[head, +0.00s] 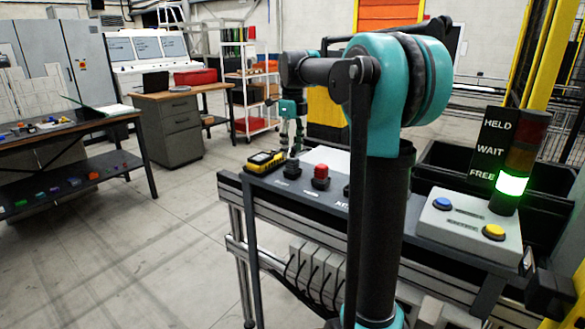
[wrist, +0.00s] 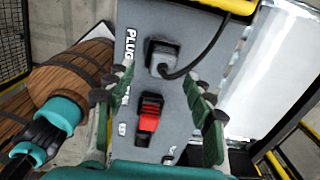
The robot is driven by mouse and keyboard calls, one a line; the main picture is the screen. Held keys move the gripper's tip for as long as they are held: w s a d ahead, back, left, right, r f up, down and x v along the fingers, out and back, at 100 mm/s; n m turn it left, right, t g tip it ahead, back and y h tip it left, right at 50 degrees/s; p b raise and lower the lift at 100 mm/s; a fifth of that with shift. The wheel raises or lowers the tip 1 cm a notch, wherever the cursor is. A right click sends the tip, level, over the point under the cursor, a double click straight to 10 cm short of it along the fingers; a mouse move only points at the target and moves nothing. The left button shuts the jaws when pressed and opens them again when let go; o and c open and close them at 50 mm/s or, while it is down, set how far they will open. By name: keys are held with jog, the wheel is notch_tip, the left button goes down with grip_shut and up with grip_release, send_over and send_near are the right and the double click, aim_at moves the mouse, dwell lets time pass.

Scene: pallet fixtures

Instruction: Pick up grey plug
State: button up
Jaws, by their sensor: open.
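The grey plug (wrist: 161,56) sits on a grey panel marked "PLUG" in the wrist view, with a dark cable running from its side. A dark grey block that looks like the same plug (head: 291,170) shows on the bench panel in the head view. My gripper (wrist: 158,75) is open, with green fingers spread left and right. The plug lies between and a little beyond the fingertips, and nothing is held. In the head view my gripper (head: 291,147) points down above the panel. Whether a finger touches the plug cannot be told.
A yellow device (head: 265,161) lies at the panel's left end. A button box (head: 468,225) and a light tower lit green (head: 512,184) stand right.

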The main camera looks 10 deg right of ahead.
aim_at(292, 157)
jog(key=f, duration=0.4)
jog(key=shift+w+f, duration=0.15)
jog(key=shift+w, duration=0.05)
grip_shut()
